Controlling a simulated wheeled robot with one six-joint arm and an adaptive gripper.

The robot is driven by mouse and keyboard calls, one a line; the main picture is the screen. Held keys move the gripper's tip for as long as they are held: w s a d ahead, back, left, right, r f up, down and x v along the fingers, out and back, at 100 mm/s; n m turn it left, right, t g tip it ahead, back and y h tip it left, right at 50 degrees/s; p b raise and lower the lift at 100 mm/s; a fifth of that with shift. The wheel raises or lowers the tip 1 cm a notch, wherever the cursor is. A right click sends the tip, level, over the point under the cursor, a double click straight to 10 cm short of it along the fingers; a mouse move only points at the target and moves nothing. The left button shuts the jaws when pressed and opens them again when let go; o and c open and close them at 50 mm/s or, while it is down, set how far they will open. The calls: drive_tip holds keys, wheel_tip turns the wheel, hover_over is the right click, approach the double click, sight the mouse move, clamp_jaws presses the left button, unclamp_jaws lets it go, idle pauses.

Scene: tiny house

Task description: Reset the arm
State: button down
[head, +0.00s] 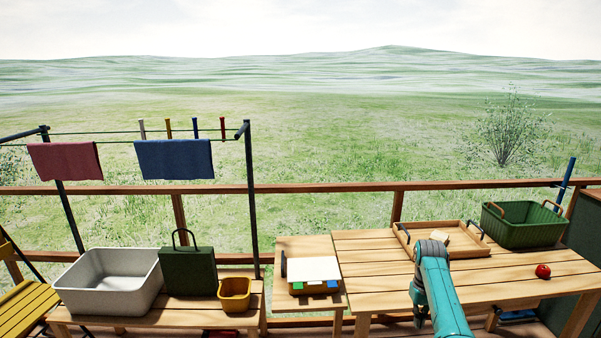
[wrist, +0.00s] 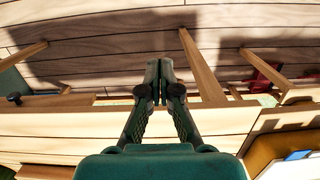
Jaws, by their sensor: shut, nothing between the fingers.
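My gripper (wrist: 160,75) is in the middle of the wrist view. Its two dark green fingers meet at the tips, with nothing between them. In the wrist view it hangs over wooden planks and table legs, apart from them as far as I can tell. In the head view my teal arm reaches up from the bottom edge in front of the right-hand slatted table (head: 375,268). The gripper's fingers cannot be made out in the head view.
On the right table are a wooden tray (head: 470,251), a green basket (head: 525,232) and a red ball-like object (head: 543,271). The left bench holds a grey bin (head: 105,285), a dark green box (head: 188,272) and a yellow pot (head: 235,296). A railing (head: 330,187) runs behind.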

drive_tip(key=s+a+f+t, duration=0.25)
drive_tip(key=s+f, duration=0.25)
drive_tip(key=f, duration=0.7)
drive_tip(key=s+a+f+t, duration=0.1)
drive_tip(key=s+a+f, duration=0.3)
drive_tip(key=f, duration=0.7)
drive_tip(key=s+a+f+t, duration=0.2)
drive_tip(key=s+f, duration=0.2)
drive_tip(key=s, duration=0.6)
drive_tip(key=s+a+f+t, duration=0.2)
drive_tip(key=s+a+f, duration=0.1)
drive_tip(key=s, duration=0.7)
drive_tip(key=s+a+r+t, duration=0.2)
drive_tip(key=s+r, duration=0.3)
drive_tip(key=s, duration=0.5)
drive_tip(key=s+a+r+t, duration=0.2)
drive_tip(key=s+r, duration=0.4)
drive_tip(key=s, duration=0.5)
drive_tip(key=s+r+t, duration=0.1)
drive_tip(key=s+r, duration=0.3)
drive_tip(key=r, duration=0.4)
drive_tip(key=s+r+t, duration=0.2)
drive_tip(key=s+r, duration=0.2)
drive_tip(key=r, duration=0.4)
drive_tip(key=s+a+r+t, duration=0.1)
drive_tip(key=s+r, duration=0.3)
drive_tip(key=r, duration=0.5)
drive_tip(key=shift+s, duration=0.4)
drive_tip(key=shift+r+t, duration=0.1)
drive_tip(key=shift+t, duration=0.15)
